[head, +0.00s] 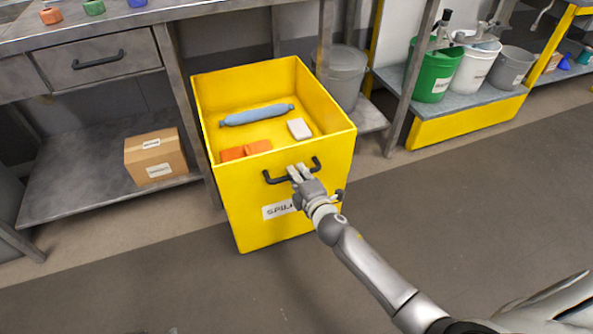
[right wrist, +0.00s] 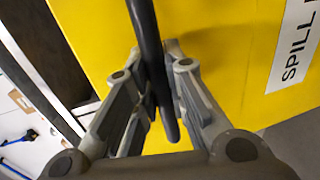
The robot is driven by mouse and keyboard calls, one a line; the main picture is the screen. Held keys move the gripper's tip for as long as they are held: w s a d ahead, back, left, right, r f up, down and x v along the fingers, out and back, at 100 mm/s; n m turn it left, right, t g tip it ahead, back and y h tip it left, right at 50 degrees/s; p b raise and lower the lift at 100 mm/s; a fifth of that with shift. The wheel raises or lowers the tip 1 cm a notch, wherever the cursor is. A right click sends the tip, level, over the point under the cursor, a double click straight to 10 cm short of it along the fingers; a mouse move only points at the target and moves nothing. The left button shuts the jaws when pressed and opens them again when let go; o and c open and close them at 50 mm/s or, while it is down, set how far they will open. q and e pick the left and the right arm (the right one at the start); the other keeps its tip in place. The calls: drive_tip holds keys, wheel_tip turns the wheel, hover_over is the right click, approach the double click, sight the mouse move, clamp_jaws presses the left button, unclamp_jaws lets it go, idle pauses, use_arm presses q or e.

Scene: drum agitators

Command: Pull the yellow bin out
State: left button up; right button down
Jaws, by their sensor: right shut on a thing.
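The yellow bin (head: 240,205) stands on the floor at the middle of the head view, open at the top, with a black bar handle (head: 277,180) on its front. Inside lie a blue roll (head: 257,114), a white block (head: 299,129) and an orange item (head: 246,150). My right gripper (head: 299,173) is at the handle, its fingers shut on it. In the right wrist view the black handle (right wrist: 147,40) runs between the fingers (right wrist: 158,95), in front of the yellow wall with a "SPILL" label (right wrist: 296,45). My left gripper is not in view.
A metal bench (head: 180,12) with a drawer stands left of and behind the bin; a cardboard box (head: 156,157) sits on its lower shelf. A grey bucket (head: 343,76) is behind the bin. Clear floor (head: 130,270) lies in front.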

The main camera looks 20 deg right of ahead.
idle(0.3)
drive_tip(key=c, duration=1.5)
unclamp_jaws()
drive_tip(key=shift+o, duration=0.2)
drive_tip(key=v, duration=1.2)
drive_tip(key=shift+s, duration=0.1)
